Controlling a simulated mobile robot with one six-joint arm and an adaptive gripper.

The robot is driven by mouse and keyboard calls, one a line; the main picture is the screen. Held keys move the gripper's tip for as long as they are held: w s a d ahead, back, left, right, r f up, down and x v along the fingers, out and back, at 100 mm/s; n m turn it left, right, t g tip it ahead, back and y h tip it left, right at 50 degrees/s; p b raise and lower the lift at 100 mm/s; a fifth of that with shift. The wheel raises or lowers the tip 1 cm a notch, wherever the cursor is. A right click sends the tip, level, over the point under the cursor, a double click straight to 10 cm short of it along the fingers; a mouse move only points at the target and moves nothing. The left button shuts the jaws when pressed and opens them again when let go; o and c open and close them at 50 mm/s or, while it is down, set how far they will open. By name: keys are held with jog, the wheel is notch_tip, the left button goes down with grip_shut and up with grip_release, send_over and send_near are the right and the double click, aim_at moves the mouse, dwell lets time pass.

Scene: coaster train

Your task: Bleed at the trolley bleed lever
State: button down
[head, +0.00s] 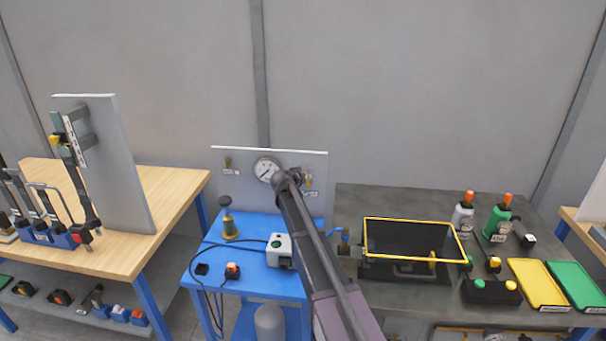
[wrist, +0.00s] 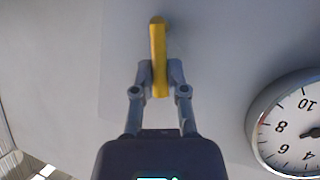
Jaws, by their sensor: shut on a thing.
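The trolley bleed lever (wrist: 158,42) is a yellow bar on the grey trolley panel (head: 240,190). My gripper (wrist: 160,74) is shut on it, with one finger on each side of the bar in the wrist view. In the head view my arm reaches to the right part of the panel. My wrist hides most of the gripper there, and only a small yellow piece of the lever (head: 309,180) shows beside it. A round white pressure gauge (head: 266,169) sits left of my wrist; part of it shows at the right in the wrist view (wrist: 292,130).
The blue trolley (head: 215,262) carries a brass-and-green fitting (head: 229,222), a white box (head: 279,249) and a black cable. A wooden bench (head: 165,190) stands left. A dark bench (head: 375,200) right holds a yellow-rimmed bin (head: 412,220), bottles and trays.

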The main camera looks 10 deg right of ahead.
jog(key=shift+s+d+r+m+y+p, duration=0.15)
jog(key=shift+s+d+m+y+p, duration=0.1)
jog(key=shift+d+m+y+p, duration=0.55)
jog(key=shift+a, duration=0.15)
jog(key=c, duration=0.7)
grip_release()
jog(key=shift+o, duration=0.2)
jog(key=shift+a+b, duration=0.1)
jog(key=shift+b, duration=0.2)
